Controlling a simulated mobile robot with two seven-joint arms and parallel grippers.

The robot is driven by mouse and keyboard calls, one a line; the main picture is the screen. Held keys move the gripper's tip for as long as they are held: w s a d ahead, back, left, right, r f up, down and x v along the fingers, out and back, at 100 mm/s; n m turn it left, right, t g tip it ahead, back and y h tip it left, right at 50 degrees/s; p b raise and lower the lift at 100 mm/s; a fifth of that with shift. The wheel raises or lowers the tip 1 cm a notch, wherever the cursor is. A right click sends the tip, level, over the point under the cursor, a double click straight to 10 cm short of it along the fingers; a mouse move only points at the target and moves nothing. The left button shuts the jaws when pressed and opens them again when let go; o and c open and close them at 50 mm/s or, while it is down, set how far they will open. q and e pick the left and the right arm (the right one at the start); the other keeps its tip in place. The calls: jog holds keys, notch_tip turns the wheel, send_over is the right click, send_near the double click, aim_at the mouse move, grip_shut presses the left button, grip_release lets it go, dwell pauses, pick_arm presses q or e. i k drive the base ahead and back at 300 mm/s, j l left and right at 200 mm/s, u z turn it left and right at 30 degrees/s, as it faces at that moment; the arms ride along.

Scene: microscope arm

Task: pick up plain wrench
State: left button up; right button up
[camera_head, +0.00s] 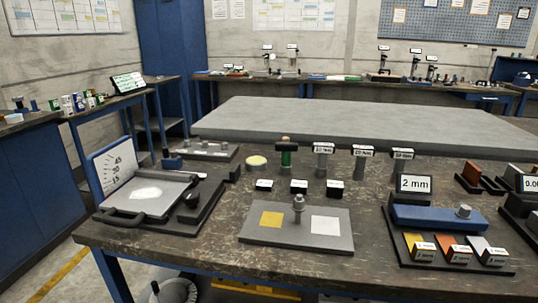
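A green tool with a brown crosspiece on top (286,157) stands upright toward the back of the dark worktable and shows no label. It may be the plain wrench, but I cannot tell for sure. To its right stand three grey upright tools, a left one (322,164), a middle one (360,165) and a right one (400,167), each with a small white label that seems to give a torque value. Neither of my grippers is in view.
A grey plate (274,240) with a yellow and a white square and a metal post lies in front. A dial-marked board device (145,197) stands left. A blue block (425,217) sits on a black stand right. Three small black label blocks lie between.

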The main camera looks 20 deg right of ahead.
aim_at(286, 147)
jog(key=i+j, duration=0.15)
jog(key=j, duration=0.25)
jog(key=i+j, duration=0.1)
jog(key=j, duration=0.25)
jog(key=z, duration=0.9)
